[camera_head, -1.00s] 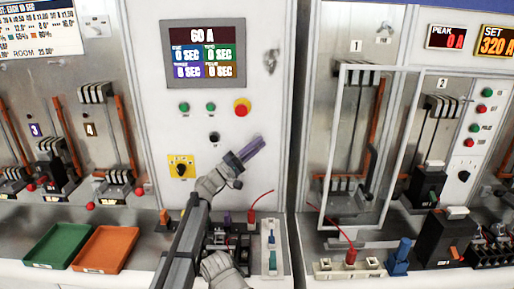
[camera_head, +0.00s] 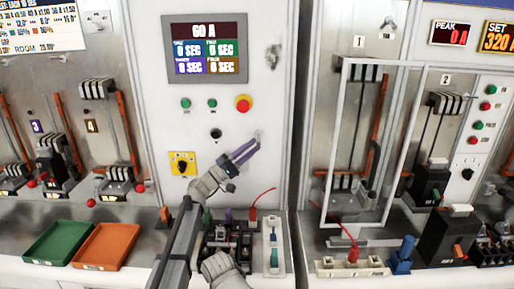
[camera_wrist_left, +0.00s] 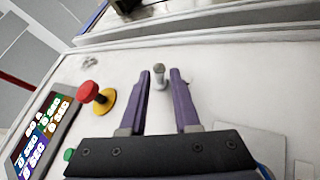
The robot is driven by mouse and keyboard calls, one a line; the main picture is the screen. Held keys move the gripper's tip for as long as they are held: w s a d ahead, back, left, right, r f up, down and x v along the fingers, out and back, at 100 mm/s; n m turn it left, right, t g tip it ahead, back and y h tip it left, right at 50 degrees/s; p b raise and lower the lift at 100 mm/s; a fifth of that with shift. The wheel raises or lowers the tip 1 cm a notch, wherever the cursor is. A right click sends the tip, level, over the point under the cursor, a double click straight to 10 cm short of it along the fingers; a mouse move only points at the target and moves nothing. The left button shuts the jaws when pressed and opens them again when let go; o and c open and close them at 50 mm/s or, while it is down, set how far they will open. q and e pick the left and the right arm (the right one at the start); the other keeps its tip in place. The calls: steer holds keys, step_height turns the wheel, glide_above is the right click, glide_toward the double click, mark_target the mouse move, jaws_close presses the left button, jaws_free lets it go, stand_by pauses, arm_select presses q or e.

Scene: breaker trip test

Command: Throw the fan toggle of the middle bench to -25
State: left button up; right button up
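A small metal toggle (camera_head: 259,134) stands out from the pale middle bench panel, right of the black knob; no label on it is readable. The wrist view shows its lever (camera_wrist_left: 159,75) as a short rounded metal pin. My left gripper (camera_head: 254,146) is open in front of the panel, its two purple fingers spread. In the wrist view the gripper (camera_wrist_left: 160,84) has one finger on each side of the lever, with a gap visible on both sides. The toggle's setting cannot be read.
The red button (camera_head: 243,103) on its yellow ring also shows in the wrist view (camera_wrist_left: 89,89), left of the fingers. The yellow selector (camera_head: 182,163) and black knob (camera_head: 216,134) are on the same panel. A framed clear guard (camera_head: 406,150) stands at right.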

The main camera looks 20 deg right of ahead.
arm_select(q)
steer(key=b+v, duration=0.1)
steer(key=v, duration=0.3)
steer(key=shift+a+f+b, duration=0.1)
steer(key=shift+a+b, duration=0.15)
steer(key=shift+b, duration=0.05)
